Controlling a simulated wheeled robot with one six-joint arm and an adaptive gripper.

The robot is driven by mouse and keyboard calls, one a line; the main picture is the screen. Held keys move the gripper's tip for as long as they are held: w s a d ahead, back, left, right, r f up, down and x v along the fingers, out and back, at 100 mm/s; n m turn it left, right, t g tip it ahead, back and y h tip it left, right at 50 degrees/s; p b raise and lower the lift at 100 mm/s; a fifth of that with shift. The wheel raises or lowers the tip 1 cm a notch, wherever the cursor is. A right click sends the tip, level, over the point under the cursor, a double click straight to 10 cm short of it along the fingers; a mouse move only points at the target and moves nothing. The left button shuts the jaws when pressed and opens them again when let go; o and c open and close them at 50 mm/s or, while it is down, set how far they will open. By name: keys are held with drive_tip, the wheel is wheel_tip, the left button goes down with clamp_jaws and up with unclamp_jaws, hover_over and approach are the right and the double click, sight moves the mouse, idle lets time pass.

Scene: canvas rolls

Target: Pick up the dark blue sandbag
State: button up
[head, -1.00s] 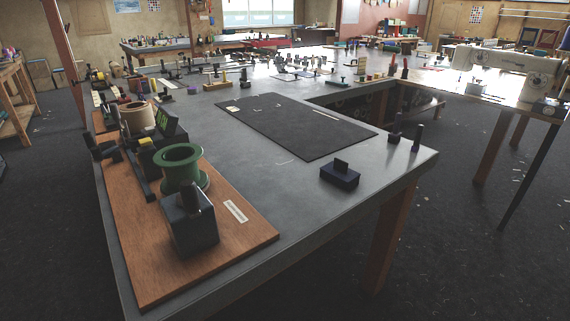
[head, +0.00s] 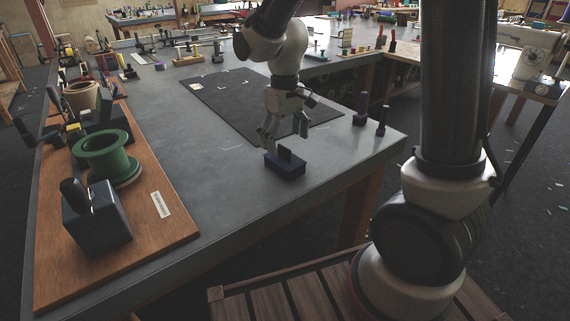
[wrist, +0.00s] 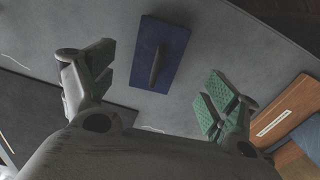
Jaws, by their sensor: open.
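The dark blue sandbag (head: 284,166) is a small block-like bag with a dark upright handle, lying on the grey table near its front edge. In the wrist view the sandbag (wrist: 143,66) lies between and beyond the fingertips, with its handle seen from above. My gripper (head: 284,138) is open and empty, above the sandbag and apart from it. Its two fingers also show in the wrist view (wrist: 160,88), spread wide with green pads visible on the right one.
A wooden board (head: 170,243) at the left holds a green spool (head: 104,152) and a dark block with a knob (head: 96,222). A black mat (head: 222,94) lies behind the sandbag. Two dark upright pegs (head: 381,117) stand to the right. The table around the sandbag is clear.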

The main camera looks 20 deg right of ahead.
sight(284, 158)
drive_tip(key=f, duration=0.7)
drive_tip(key=shift+w+f, duration=0.3)
drive_tip(key=shift+w, duration=0.05)
drive_tip(key=shift+d, duration=0.1)
clamp_jaws()
